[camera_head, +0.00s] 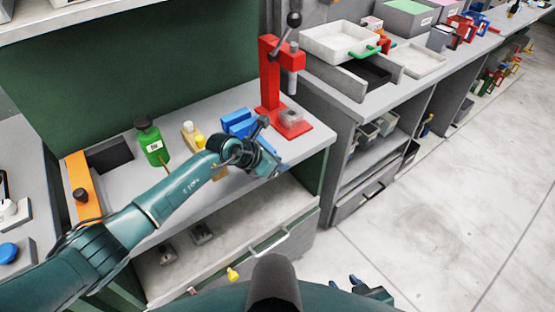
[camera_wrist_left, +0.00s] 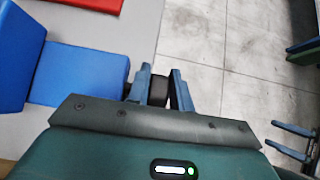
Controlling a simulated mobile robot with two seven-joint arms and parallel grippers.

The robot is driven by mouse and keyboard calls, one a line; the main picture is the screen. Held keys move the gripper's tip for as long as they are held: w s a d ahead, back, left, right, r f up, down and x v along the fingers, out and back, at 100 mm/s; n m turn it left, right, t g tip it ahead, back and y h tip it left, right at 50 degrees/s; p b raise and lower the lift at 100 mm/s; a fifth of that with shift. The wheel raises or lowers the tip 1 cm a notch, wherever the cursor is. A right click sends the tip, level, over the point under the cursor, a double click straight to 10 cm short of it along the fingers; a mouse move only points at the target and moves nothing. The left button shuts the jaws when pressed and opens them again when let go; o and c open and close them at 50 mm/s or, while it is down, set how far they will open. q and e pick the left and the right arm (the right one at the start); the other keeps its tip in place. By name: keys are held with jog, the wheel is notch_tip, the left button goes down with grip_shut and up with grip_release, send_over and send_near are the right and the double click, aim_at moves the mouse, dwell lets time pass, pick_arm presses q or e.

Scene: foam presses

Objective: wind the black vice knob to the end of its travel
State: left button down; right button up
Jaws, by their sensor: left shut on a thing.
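The blue vice (camera_head: 238,122) stands on the grey bench, and its blue blocks (camera_wrist_left: 82,77) fill the left of the left wrist view. My left gripper (camera_head: 272,168) is at the vice's near right side, by the bench's front edge. In the left wrist view its two fingers (camera_wrist_left: 161,88) are shut on the black knob (camera_wrist_left: 156,89), one on each side. The knob is mostly hidden by the fingers and wrist. My right gripper (camera_head: 347,286) is low, over the floor, with its fingers apart and empty; it also shows in the left wrist view (camera_wrist_left: 298,140).
A red press (camera_head: 270,85) stands just behind the vice. A green bottle (camera_head: 152,143), a yellow bottle (camera_head: 192,136) and an orange bar (camera_head: 80,185) are left of it. A drawer handle (camera_head: 270,243) juts out below the bench. The floor at right is clear.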

pick_arm(q)
jog(key=c, duration=1.5)
grip_release()
jog(key=shift+a, duration=0.1)
jog(key=v, duration=1.3)
jog(key=shift+s+b, duration=0.1)
jog(key=shift+b, duration=0.3)
